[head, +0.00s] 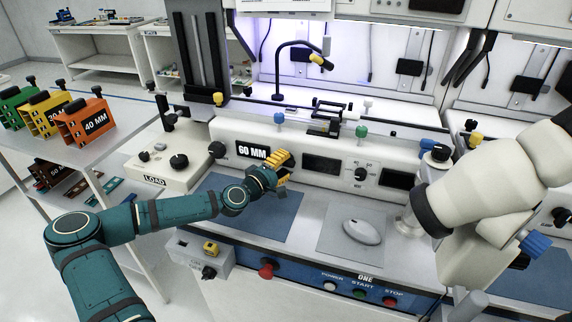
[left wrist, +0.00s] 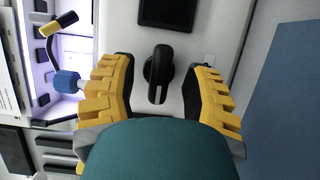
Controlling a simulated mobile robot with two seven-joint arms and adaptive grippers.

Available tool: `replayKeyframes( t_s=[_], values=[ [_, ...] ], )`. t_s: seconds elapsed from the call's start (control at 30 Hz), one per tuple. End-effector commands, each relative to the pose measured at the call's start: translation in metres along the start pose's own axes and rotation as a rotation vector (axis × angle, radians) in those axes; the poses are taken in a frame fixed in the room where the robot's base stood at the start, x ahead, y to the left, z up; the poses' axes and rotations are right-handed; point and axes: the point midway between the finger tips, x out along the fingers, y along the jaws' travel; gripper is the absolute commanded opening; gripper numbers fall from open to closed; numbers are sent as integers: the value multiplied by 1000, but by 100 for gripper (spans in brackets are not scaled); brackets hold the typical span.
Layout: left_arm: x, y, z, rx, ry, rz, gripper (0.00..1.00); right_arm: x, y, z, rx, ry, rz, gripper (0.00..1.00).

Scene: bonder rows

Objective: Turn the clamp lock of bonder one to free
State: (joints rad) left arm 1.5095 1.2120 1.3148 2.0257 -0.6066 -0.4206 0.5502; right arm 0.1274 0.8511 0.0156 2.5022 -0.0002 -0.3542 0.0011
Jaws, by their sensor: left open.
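Bonder one (head: 235,130) is the white machine with a "60 MM" display and a blue strip marked "ONE" (head: 364,277). My left gripper (head: 281,168) is in front of its panel, just right of that display. In the left wrist view my left gripper (left wrist: 160,92) is open, its yellow fingers on both sides of a black lever knob (left wrist: 158,74) on the white panel, with gaps on both sides. In the head view the gripper hides this knob. I see no label at the knob, so I cannot read its setting or confirm it is the clamp lock.
A blue knob (head: 279,118) stands on the bonder's top edge above the gripper. A dark screen (head: 322,166) is to the right. A small grey box with a black knob (head: 208,272) is at the front left. A cream microscope-like body (head: 490,185) fills the right.

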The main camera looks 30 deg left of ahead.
Motion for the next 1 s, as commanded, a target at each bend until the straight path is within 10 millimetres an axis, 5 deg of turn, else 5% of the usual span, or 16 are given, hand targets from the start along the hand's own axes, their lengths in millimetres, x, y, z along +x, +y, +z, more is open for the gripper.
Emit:
replayKeyframes(
  t_s=[0.47,0.6,1.0],
  values=[
    [11,0,0,0,0,0,47,1,0,0,0,1,0,47],
    [11,0,0,0,0,0,0,1,0,0,0,1,0,47],
    [11,1,0,13,0,-5,0,0,0,0,0,0,0,47]
  ],
)
